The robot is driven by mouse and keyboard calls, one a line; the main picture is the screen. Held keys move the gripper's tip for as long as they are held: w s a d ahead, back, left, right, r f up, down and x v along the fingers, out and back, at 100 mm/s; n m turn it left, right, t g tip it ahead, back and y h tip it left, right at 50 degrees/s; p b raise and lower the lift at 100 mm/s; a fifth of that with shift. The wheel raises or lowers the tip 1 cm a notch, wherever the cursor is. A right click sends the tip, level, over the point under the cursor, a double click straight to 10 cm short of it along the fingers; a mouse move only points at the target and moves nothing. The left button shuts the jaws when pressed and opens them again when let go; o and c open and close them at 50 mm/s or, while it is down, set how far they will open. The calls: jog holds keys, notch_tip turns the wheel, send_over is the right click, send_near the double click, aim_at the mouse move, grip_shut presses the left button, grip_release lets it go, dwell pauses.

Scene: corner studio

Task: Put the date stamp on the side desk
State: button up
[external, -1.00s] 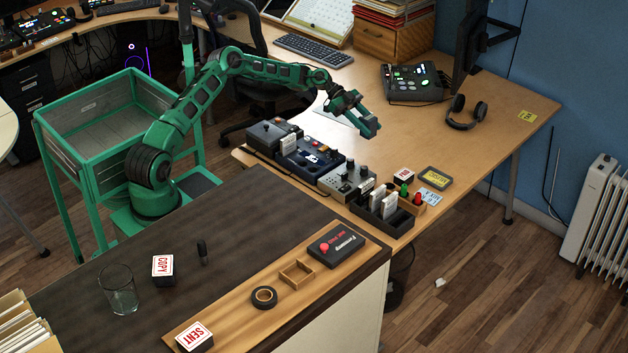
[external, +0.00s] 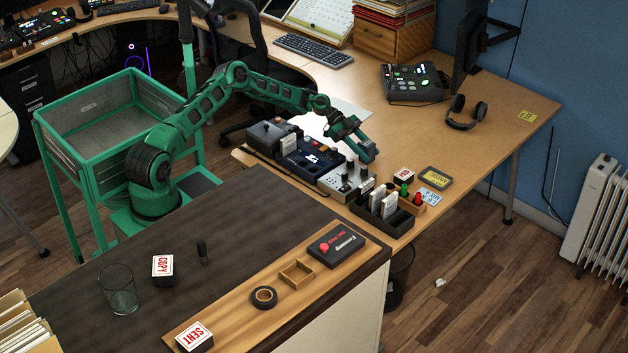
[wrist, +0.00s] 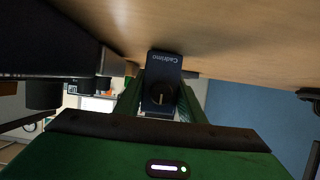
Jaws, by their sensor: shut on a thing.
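My gripper (external: 366,152) is over the light wooden desk (external: 500,100), just behind the grey control box. In the wrist view my gripper (wrist: 160,98) is shut on a dark blue block with a round dark knob and the word "Cadrimo". I take this block to be the date stamp (wrist: 162,65); no date shows on it. It is between the two green fingers, with the wooden surface close beyond it. In the external view I cannot make the block out at the fingers. I cannot tell whether it touches the desk.
A row of control boxes (external: 310,158) and a black divided holder (external: 398,224) line the desk's near edge. A red-labelled stamp (external: 403,175) and a yellow-labelled pad (external: 436,178) lie to the right. Headphones (external: 467,113) lie farther back. The desk's right part is mostly clear.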

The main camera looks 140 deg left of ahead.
aim_at(361, 144)
jog(key=o, duration=1.1)
jog(key=shift+s+r, duration=0.2)
jog(key=shift+s, duration=0.15)
jog(key=shift+v, duration=1.25)
notch_tip(361, 144, up, 7)
jog(key=shift+a+f, duration=0.1)
